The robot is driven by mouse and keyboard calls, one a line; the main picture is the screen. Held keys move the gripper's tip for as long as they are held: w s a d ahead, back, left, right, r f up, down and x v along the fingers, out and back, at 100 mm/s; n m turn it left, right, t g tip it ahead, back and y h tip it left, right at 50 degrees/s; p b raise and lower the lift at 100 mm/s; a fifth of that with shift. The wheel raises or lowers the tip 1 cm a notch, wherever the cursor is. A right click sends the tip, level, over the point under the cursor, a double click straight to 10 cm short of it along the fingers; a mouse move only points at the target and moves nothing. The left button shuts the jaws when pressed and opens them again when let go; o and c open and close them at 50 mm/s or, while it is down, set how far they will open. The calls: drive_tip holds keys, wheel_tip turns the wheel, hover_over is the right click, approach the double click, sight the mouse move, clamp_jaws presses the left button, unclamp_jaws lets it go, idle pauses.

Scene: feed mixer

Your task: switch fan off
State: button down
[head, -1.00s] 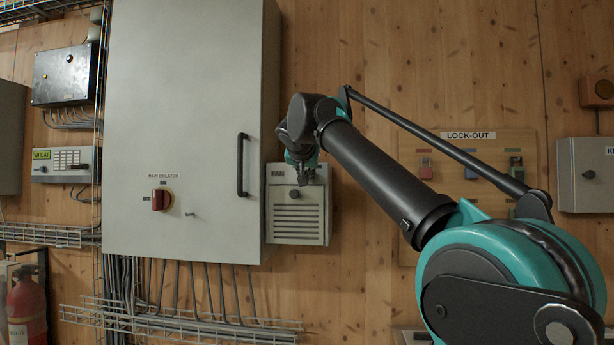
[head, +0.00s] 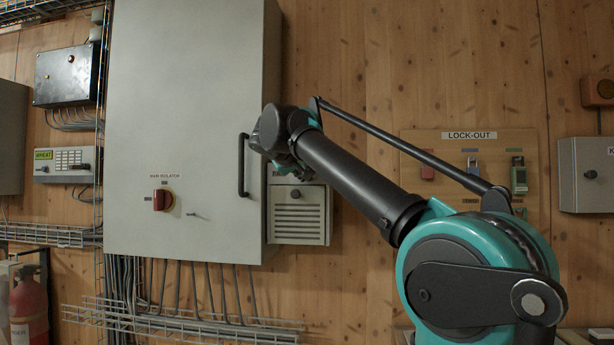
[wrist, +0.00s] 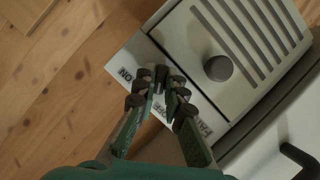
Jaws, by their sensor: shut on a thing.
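The fan box (head: 298,224) is a pale grey unit with dark slots, on the wall just right of the big cabinet. In the wrist view the same box (wrist: 250,75) shows a round grey knob (wrist: 217,68) and a label strip where ON can be read; other lettering is partly covered. My gripper (wrist: 168,84) is over that strip, beside the knob, its fingertips close together on a small dark switch part that they mostly hide. In the head view my wrist covers the top of the box. The switch's position cannot be told.
The large grey cabinet (head: 180,110) stands left of the box, with a black handle (head: 243,165) close to my wrist and a red main isolator (head: 162,200). A lock-out board (head: 470,200) hangs at right behind my arm. Bare wooden wall lies below the box.

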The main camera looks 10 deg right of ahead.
idle(0.3)
drive_tip(key=c, duration=1.6)
unclamp_jaws()
drive_tip(key=v, duration=1.2)
drive_tip(key=shift+f, duration=0.1)
